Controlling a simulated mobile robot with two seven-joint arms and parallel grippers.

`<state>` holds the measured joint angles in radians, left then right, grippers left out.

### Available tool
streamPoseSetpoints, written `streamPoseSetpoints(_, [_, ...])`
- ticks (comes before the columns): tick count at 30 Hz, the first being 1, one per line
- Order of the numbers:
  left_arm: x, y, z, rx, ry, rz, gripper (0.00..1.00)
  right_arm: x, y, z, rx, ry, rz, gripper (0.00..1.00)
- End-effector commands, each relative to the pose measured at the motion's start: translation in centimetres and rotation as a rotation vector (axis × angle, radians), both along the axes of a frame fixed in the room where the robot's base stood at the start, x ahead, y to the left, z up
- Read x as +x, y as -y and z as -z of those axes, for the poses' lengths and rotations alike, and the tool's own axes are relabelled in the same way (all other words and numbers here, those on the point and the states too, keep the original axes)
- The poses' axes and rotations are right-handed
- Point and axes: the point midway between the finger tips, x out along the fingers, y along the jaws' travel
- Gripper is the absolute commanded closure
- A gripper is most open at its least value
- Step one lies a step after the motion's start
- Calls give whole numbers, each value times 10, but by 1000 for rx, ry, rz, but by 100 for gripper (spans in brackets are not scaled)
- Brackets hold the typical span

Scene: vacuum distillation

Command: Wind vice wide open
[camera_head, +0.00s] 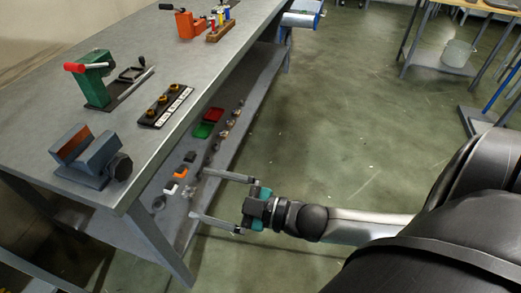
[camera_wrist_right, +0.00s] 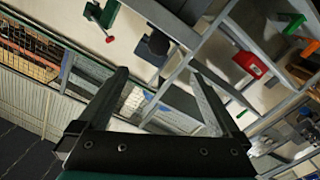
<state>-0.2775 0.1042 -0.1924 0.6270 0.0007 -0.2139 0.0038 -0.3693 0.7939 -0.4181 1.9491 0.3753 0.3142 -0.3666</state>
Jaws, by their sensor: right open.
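The blue-grey vice (camera_head: 88,172) stands at the near end of the grey workbench. Its jaws are apart, with a narrow gap, and a reddish-brown face shows on the left jaw. A dark round knob (camera_head: 120,167) is on its right side, facing the bench edge. My right gripper (camera_head: 197,192) is open and empty. In the head view it appears right of and lower than the knob, beyond the bench edge, apart from the vice. Its two spread fingers also show in the right wrist view (camera_wrist_right: 158,72). My left gripper is not in view.
Behind the vice stand a green tool with a red handle (camera_head: 95,80) and a dark block with brass-coloured pieces (camera_head: 165,105). A lower shelf (camera_head: 180,215) holds green and red trays and several small parts. The floor (camera_head: 340,110) right of the bench is clear.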

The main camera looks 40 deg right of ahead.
Motion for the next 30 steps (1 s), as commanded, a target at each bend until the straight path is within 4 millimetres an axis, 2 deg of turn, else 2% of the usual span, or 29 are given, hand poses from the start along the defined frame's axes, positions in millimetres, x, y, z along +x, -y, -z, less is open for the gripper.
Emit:
streamPoseSetpoints(9, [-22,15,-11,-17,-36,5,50,-44,31,-1,-2,-5,-1,0])
streamPoseSetpoints(18, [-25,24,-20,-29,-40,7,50,-78,57,-1,-1,-3,1,0])
streamPoseSetpoints(24, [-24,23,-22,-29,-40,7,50,-88,64,-2,1,-1,0,0])
streamPoseSetpoints(30, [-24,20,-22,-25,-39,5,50,-89,65,-2,1,1,0,0])
